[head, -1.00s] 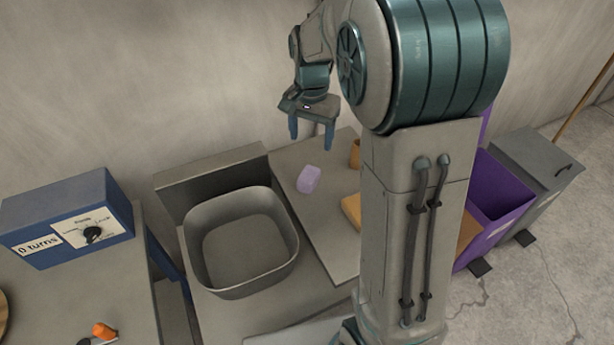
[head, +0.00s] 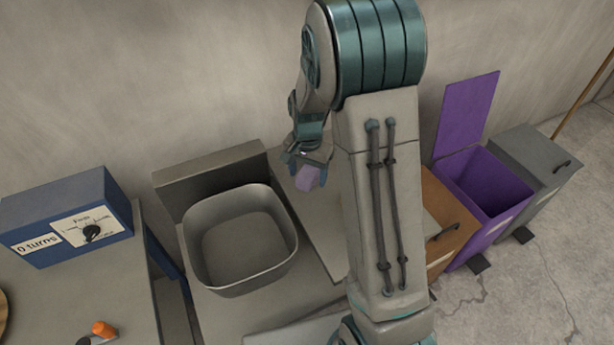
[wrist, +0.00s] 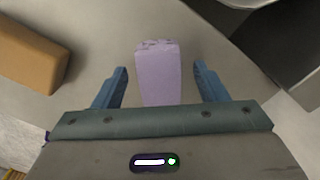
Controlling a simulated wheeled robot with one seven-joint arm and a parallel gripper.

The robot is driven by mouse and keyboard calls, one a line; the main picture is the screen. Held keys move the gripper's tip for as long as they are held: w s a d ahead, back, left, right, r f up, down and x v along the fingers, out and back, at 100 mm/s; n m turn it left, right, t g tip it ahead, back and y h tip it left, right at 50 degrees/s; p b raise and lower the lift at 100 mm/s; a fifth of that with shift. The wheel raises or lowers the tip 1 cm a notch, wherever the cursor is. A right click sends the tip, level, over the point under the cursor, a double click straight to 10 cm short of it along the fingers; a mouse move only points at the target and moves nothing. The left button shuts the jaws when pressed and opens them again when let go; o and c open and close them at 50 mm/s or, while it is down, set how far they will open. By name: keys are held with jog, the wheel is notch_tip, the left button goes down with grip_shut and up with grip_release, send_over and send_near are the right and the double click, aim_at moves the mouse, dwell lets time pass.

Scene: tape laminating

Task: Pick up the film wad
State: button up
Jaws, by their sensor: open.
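The film wad (wrist: 158,72) is a pale purple block lying on the grey counter. In the wrist view it stands between the two blue fingers of my gripper (wrist: 161,84), with a gap on each side. My gripper is open and its fingers point along the wad's sides. In the head view the wad (head: 308,178) shows just below my gripper (head: 306,162), partly covered by it. I cannot tell how high the fingertips are above the counter.
A grey basin (head: 240,238) stands left of the wad. An orange-brown block (wrist: 28,58) lies at the left in the wrist view. A blue box with a dial (head: 72,222) is at far left. An open purple bin (head: 487,192) and a grey bin (head: 535,165) stand at right.

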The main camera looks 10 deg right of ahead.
jog(key=shift+f, duration=0.15)
jog(key=c, duration=1)
jog(key=shift+c, duration=0.2)
